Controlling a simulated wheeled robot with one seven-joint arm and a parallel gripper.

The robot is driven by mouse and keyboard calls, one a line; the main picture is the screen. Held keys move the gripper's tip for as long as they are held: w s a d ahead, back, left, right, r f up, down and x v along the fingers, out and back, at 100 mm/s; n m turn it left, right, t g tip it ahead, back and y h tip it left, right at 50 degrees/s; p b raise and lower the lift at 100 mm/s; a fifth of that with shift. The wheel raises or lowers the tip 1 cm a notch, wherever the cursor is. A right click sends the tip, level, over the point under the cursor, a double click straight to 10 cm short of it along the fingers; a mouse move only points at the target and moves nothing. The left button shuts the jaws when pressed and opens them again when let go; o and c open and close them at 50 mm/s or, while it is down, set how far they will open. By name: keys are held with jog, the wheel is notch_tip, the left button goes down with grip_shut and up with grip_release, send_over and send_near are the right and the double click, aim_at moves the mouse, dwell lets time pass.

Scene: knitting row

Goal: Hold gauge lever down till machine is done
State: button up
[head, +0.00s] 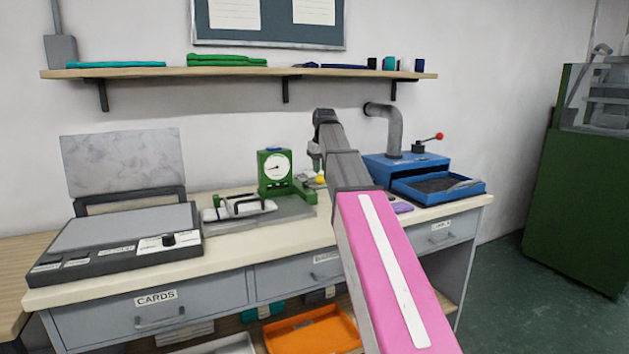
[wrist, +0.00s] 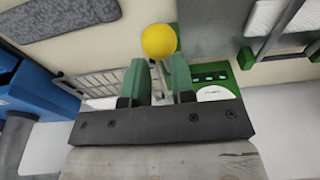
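The green gauge (head: 275,172) with a round white dial stands on the bench in the head view. A yellow ball knob (head: 321,180), which looks like the end of its lever, is to the right of the dial. The knob also shows large in the wrist view (wrist: 158,41), just beyond my fingertips. My gripper (head: 316,164) is just above the knob in the head view. In the wrist view my gripper (wrist: 157,60) has its two green fingers apart with a gap between them. I cannot tell whether a finger touches the knob.
A grey flat machine (head: 125,235) lies at the bench's left. A grey plate with a clamped white piece (head: 240,208) is beside the gauge. A blue box (head: 405,165) with a red-knobbed lever (head: 438,136) and a blue tray (head: 438,188) stand right. A shelf (head: 230,72) hangs above.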

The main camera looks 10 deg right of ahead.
jog(key=shift+f, duration=1.45)
jog(key=shift+s+d+f, duration=0.1)
jog(key=shift+s+f, duration=0.1)
jog(key=shift+f, duration=0.9)
jog(key=shift+s+f, duration=0.2)
jog(key=shift+f, duration=0.85)
jog(key=shift+r, duration=0.1)
dwell(0.5)
jog(key=shift+r, duration=6.45)
